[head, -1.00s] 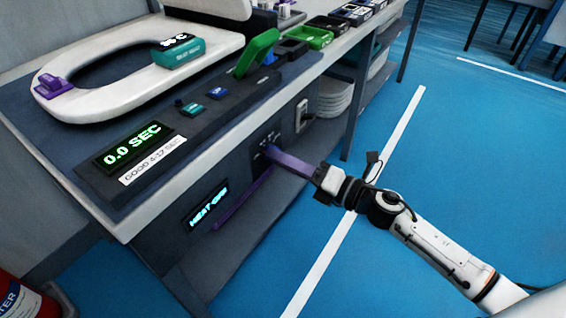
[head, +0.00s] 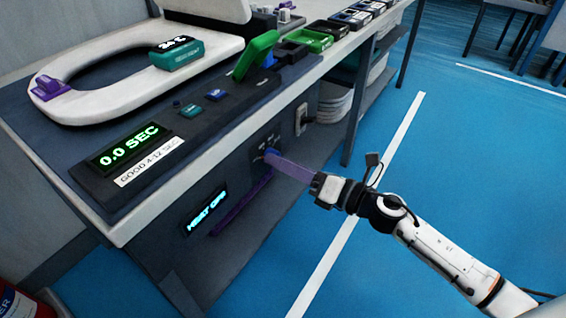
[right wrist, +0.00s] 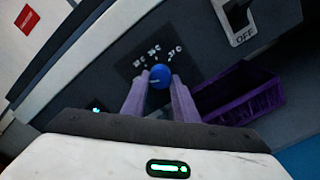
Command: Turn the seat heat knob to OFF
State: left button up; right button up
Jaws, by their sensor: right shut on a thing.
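The seat heat knob is a round blue knob (right wrist: 160,77) on a dark plate with small white marks, in the front panel of the bench. In the head view the knob (head: 271,153) is partly covered by my gripper. My right gripper (right wrist: 161,85) has long purple fingers, shut on the knob from both sides. In the head view the right gripper (head: 280,160) reaches the panel from the right. A lit display (head: 207,209) on the panel seems to read HEAT with a blurred second word. My left gripper is not in view.
A white OFF switch (right wrist: 238,22) sits beside the knob plate, and a purple bin (right wrist: 240,95) is below. On the bench top are a toilet seat (head: 110,100), a teal box (head: 177,54) and a timer reading 0.0 SEC (head: 128,146).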

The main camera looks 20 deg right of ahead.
jog(key=o, duration=1.1)
jog(key=shift+c, duration=0.2)
jog(key=v, duration=1)
jog(key=shift+s+d, duration=0.1)
jog(key=shift+s, duration=0.05)
